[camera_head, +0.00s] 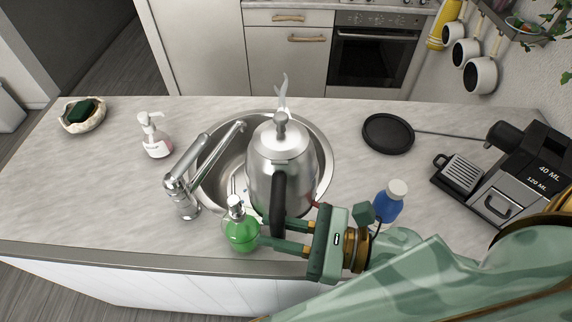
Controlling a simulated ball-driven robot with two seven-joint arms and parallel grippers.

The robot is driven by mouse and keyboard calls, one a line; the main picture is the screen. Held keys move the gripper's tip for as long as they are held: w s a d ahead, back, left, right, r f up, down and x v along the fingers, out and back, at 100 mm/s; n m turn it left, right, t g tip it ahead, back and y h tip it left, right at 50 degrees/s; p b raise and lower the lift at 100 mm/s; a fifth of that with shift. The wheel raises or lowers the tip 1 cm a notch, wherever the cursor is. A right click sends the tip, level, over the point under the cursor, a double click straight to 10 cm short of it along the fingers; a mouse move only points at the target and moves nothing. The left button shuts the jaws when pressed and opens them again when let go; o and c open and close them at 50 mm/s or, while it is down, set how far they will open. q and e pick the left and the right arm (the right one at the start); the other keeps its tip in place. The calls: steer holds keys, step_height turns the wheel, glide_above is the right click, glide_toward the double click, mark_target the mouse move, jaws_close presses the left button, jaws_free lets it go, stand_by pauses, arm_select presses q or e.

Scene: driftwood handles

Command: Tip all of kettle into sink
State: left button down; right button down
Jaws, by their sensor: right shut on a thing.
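The steel kettle (267,165) with a black handle (279,200) and a lid knob stands upright over the round metal sink (324,160). It hides much of the bowl; whether its base touches the sink is hidden. My right gripper (284,236) comes in from the right and is shut on the lower part of the kettle's handle. The kettle's spout is not clearly visible; a pale curved shape shows behind the lid. No liquid is seen flowing. My left gripper is not in view.
A tap (181,186) stands at the sink's left rim. A green soap bottle (241,233) is close by my right gripper's fingers. The left counter is mostly clear.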

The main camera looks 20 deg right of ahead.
mark_target(279, 216)
step_height(279, 216, up, 6)
steer(key=p, duration=0.6)
steer(key=shift+r, duration=0.15)
steer(key=shift+f, duration=0.2)
